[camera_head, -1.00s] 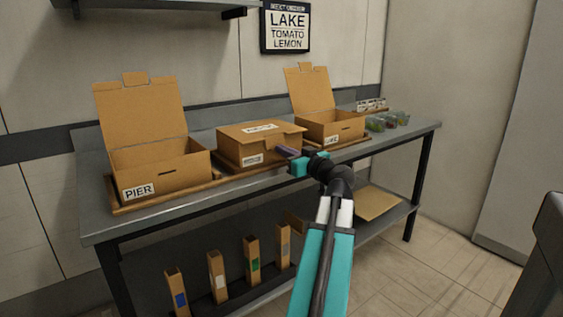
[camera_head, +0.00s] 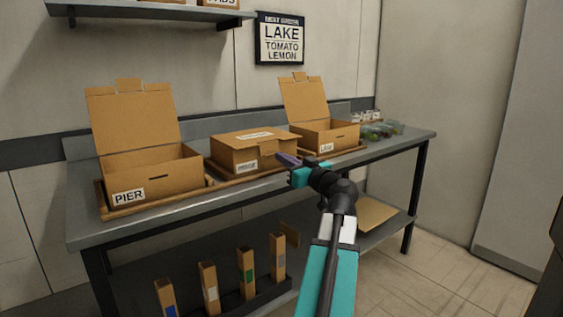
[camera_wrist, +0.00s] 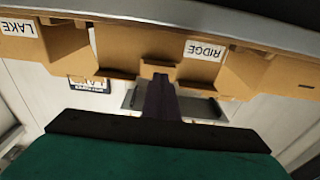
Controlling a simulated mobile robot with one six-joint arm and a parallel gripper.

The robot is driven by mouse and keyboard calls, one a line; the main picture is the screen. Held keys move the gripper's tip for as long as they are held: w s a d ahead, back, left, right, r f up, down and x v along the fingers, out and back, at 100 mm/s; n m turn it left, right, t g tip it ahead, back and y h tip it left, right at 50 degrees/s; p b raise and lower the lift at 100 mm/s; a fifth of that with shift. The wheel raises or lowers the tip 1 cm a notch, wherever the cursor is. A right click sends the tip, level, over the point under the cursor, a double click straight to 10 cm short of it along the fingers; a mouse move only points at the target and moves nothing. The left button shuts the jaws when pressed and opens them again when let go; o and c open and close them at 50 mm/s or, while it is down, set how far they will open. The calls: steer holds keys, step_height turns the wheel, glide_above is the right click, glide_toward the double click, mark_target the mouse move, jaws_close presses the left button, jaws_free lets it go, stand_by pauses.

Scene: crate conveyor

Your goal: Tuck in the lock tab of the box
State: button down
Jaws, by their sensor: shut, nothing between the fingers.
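The middle cardboard box, labelled RIDGE in the wrist view (camera_wrist: 238,76), stands on the bench (camera_head: 232,196) with its lid (camera_head: 240,137) down over the top. It also shows in the head view (camera_head: 238,157). Its small lock tab (camera_wrist: 160,69) shows at the lid's front edge, in front of the box's front wall; the wrist view is upside down. I cannot tell whether any of the tab is in a slot. My gripper (camera_head: 281,158) is shut and empty, its purple fingertips (camera_wrist: 158,82) close to the tab. Whether they touch it is unclear.
Open boxes stand on either side: the PIER box (camera_head: 160,184) at left and the LAKE box (camera_head: 338,137) at right, lids raised. Tubs (camera_head: 380,131) stand at the right end. A wall sign (camera_head: 281,40) reads LAKE, TOMATO, LEMON. Cartons stand on the lower shelf (camera_head: 265,296).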

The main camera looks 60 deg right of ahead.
steer(key=r+p+v, duration=0.1)
steer(key=v, duration=1)
steer(key=shift+s, duration=0.3)
steer(key=shift+s, duration=0.1)
